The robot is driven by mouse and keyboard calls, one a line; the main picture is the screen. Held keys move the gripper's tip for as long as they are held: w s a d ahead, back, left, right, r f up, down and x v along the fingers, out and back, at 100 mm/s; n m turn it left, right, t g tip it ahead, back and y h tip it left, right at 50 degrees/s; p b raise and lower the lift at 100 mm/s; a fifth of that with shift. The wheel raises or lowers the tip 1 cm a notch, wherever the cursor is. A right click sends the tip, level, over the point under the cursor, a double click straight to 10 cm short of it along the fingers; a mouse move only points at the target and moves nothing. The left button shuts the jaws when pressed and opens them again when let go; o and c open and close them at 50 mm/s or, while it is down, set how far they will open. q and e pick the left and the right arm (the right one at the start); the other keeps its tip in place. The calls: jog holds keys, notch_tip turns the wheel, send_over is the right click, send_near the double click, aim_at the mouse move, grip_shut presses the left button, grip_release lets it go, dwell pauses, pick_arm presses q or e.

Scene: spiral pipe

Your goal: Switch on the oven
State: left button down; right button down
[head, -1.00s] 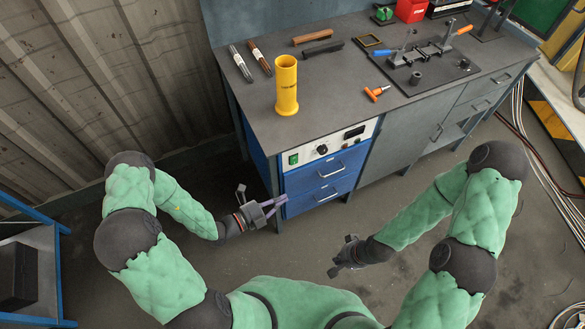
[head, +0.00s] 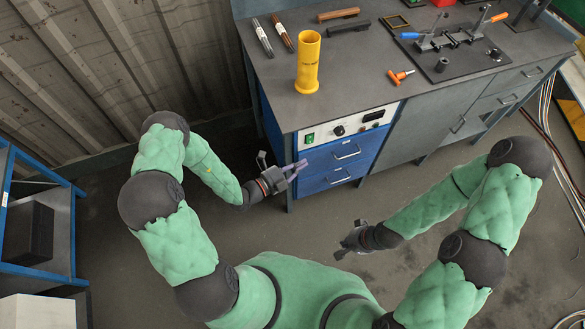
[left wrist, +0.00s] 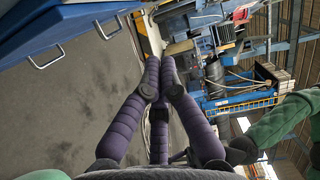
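The oven's white control panel (head: 347,126) sits at the top of a blue-fronted unit (head: 340,160) under the workbench. A green switch (head: 310,138) is at the panel's left end, with a dark knob (head: 339,130) and a small dark display (head: 374,116) to its right. My left gripper (head: 298,170) is just below and left of the switch, apart from it. In the left wrist view its purple fingers (left wrist: 160,70) converge with nothing between them. My right gripper (head: 346,245) hangs low over the floor; its fingers are too small to judge.
On the workbench (head: 370,75) stand a yellow cylinder (head: 308,62), an orange-handled tool (head: 400,76) and a clamp fixture (head: 455,38). A blue shelf rack (head: 40,220) is at the left. The floor before the bench is clear.

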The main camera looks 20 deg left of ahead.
aim_at(310, 139)
pick_arm(q)
jog(key=w+b, duration=0.2)
jog(key=w, duration=0.5)
jog(key=shift+d+f+b, duration=0.3)
jog(key=shift+d, duration=0.15)
jog(key=shift+w+a+f+m, duration=0.2)
jog(key=shift+w+a+m, duration=0.1)
jog(key=shift+w+m, duration=0.25)
jog(key=shift+s, duration=0.15)
